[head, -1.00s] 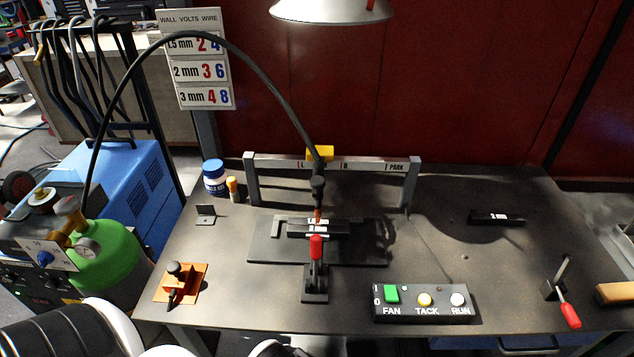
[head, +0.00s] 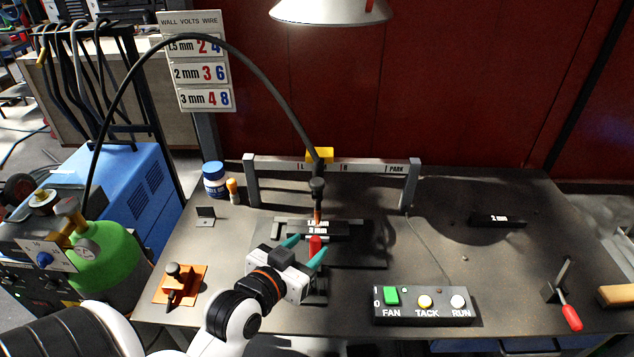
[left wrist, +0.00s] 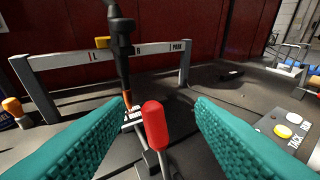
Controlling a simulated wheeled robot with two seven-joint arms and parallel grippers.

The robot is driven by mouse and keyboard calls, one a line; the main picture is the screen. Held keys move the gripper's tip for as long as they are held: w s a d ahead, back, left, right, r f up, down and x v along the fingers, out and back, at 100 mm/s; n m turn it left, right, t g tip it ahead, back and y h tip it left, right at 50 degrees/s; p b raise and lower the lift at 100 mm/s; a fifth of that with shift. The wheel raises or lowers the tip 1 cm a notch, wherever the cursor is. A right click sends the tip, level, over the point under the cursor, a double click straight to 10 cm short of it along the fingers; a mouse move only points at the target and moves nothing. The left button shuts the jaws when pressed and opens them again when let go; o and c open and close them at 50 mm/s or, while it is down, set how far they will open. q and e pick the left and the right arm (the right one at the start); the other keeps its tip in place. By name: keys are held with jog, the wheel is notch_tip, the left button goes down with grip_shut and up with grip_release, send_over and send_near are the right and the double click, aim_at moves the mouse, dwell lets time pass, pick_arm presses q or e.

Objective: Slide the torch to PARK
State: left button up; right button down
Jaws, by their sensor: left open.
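The black torch (head: 317,188) hangs from a yellow carriage (head: 319,155) on the grey rail (head: 366,165), between the L and R marks. PARK is printed near the rail's right end. The torch's copper tip is over the dark workpiece in the fixture (head: 348,231). It also shows in the left wrist view (left wrist: 121,52). My left gripper (head: 304,250) is open, with teal fingers either side of the red clamp handle (left wrist: 155,124), in front of the torch. The fingers look apart from the handle. My right gripper is not in view.
A button box (head: 425,304) with FAN, TACK and RUN stands at the front right. A red-handled lever (head: 569,312) is farther right. An orange fixture (head: 180,287) and a blue-lidded jar (head: 214,178) are at the left. The cable (head: 232,46) arches to the left. A black piece (head: 497,219) lies at right.

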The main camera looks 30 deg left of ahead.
aim_at(313, 187)
pick_arm(q)
jog(key=a+r+n+t+y, duration=0.1)
jog(key=a+r+t+y, duration=0.1)
jog(key=a+r+t, duration=0.3)
jog(key=w+p, duration=0.1)
jog(key=w, duration=0.2)
jog(key=w+g, duration=0.1)
jog(key=w, duration=0.3)
jog(key=w+g+p, duration=0.1)
jog(key=w, duration=0.3)
jog(key=shift+w+a+r+p, duration=0.1)
jog(key=shift+a+r+p, duration=0.05)
jog(key=shift+r+p, duration=0.2)
jog(key=shift+w+f, duration=0.1)
jog(key=shift+w, duration=0.5)
grip_shut()
